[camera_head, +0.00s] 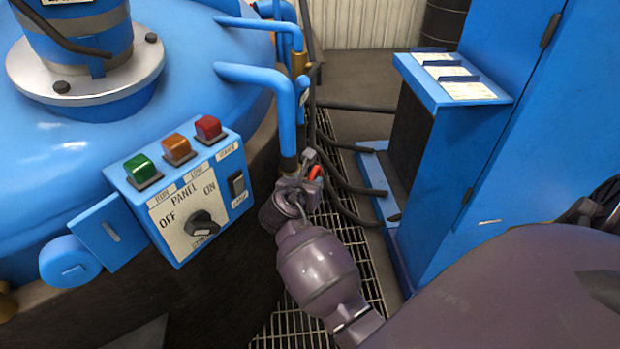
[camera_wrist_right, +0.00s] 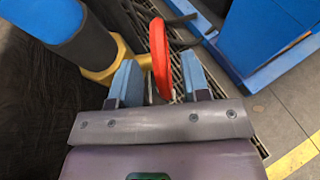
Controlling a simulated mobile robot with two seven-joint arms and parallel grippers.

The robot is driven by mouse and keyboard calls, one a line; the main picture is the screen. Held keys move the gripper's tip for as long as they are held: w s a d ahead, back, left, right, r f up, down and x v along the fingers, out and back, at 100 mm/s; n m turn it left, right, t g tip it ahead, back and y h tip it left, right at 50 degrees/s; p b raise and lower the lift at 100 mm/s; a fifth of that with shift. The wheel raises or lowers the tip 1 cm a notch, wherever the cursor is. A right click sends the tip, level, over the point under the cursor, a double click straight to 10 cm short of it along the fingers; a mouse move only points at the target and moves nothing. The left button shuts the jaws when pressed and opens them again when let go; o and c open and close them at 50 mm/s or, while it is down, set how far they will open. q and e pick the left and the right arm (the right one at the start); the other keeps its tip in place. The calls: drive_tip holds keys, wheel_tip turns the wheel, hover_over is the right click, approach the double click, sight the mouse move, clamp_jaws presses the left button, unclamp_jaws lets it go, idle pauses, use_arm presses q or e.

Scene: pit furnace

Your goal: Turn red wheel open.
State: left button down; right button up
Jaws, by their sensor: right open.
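The red wheel (camera_head: 315,173) shows as a small red arc in the head view, mostly hidden by my right gripper (camera_head: 307,166). It sits low by the blue pipe, right of the control panel. In the right wrist view the red wheel (camera_wrist_right: 160,56) is seen nearly edge-on. There my right gripper (camera_wrist_right: 160,80) is open, with one blue-grey finger on each side of the wheel's near rim. Small gaps show between the rim and both fingers. My left gripper is not in view.
A control panel (camera_head: 183,238) with three coloured lamps stands left of my right gripper, on the blue furnace (camera_head: 60,180). A vertical blue pipe (camera_head: 287,115) rises just behind the gripper. A blue cabinet (camera_head: 520,130) is at right. Dark hoses (camera_head: 350,187) cross the floor grating between them.

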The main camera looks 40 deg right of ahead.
sight(313, 178)
drive_tip(key=shift+b+x, duration=0.4)
drive_tip(key=shift+x, duration=1.55)
clamp_jaws()
